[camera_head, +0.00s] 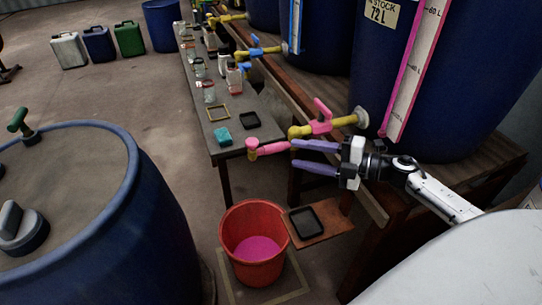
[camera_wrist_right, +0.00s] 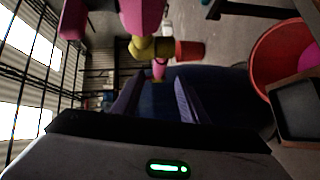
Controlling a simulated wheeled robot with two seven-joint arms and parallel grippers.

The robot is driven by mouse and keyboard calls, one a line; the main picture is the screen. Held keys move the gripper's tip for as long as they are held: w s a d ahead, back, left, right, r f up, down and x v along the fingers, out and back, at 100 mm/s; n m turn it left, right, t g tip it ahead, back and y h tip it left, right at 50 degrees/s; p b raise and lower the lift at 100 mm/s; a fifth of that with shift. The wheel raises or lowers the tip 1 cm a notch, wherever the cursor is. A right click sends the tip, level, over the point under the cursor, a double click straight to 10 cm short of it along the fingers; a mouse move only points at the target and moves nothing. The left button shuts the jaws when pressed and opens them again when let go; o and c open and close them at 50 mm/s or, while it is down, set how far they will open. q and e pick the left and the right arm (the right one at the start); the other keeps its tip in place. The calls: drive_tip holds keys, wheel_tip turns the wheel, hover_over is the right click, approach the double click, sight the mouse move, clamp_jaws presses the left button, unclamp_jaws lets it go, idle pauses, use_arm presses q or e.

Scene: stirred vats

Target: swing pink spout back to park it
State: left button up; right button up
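The pink spout (camera_head: 270,148) hangs off a yellow tap (camera_head: 299,131) with a pink lever (camera_head: 322,115) on the blue vat (camera_head: 405,120) at right. It points left, its bent tip at the far end. In the right wrist view the spout (camera_wrist_right: 158,70) shows just beyond my fingertips. My right gripper (camera_head: 293,154) is open, its purple fingers apart. In the head view the upper fingertip overlaps the spout's near end; I cannot tell if they touch. The right wrist view shows nothing clear between the fingers (camera_wrist_right: 160,84). My left gripper is not in view.
A red bucket (camera_head: 230,232) with pink liquid stands on the floor below. A black tray (camera_head: 305,222) on a brown board is beside it. A blue drum (camera_head: 125,235) fills the left. A side table (camera_head: 226,158) holds jars and a teal sponge (camera_head: 222,137).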

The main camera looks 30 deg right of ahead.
sight(277, 150)
drive_tip(key=x, duration=0.9)
drive_tip(key=shift+w+a+b, duration=0.1)
drive_tip(key=shift+a+b, duration=0.05)
drive_tip(key=shift+b, duration=0.25)
clamp_jaws()
